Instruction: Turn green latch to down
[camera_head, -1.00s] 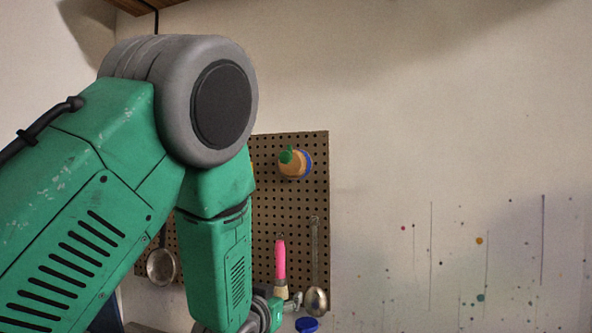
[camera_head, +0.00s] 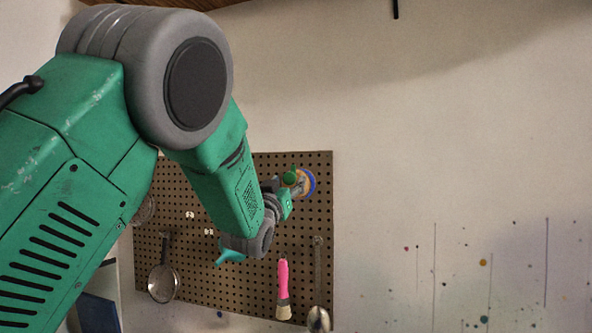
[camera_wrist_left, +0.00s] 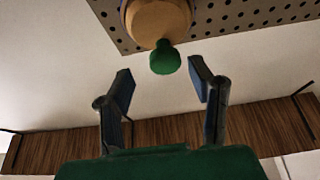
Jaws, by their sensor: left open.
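The green latch knob (camera_head: 289,177) sits on a round wooden disc (camera_head: 306,177) with a blue rim, near the top right of the pegboard. The knob is at the disc's upper left in the head view. My left gripper (camera_head: 296,188) is at the disc, just below the knob, and partly covers the disc. In the left wrist view my open gripper (camera_wrist_left: 162,80) has the green knob (camera_wrist_left: 164,58) a little beyond and between its two fingertips, with a gap on both sides. The wooden disc (camera_wrist_left: 158,18) is behind the knob. My right gripper is out of view.
On the pegboard (camera_head: 215,290), a ladle (camera_head: 163,280), a pink-handled brush (camera_head: 283,285) and another ladle (camera_head: 318,318) hang below. A teal pointed thing (camera_head: 229,257) shows beside my wrist.

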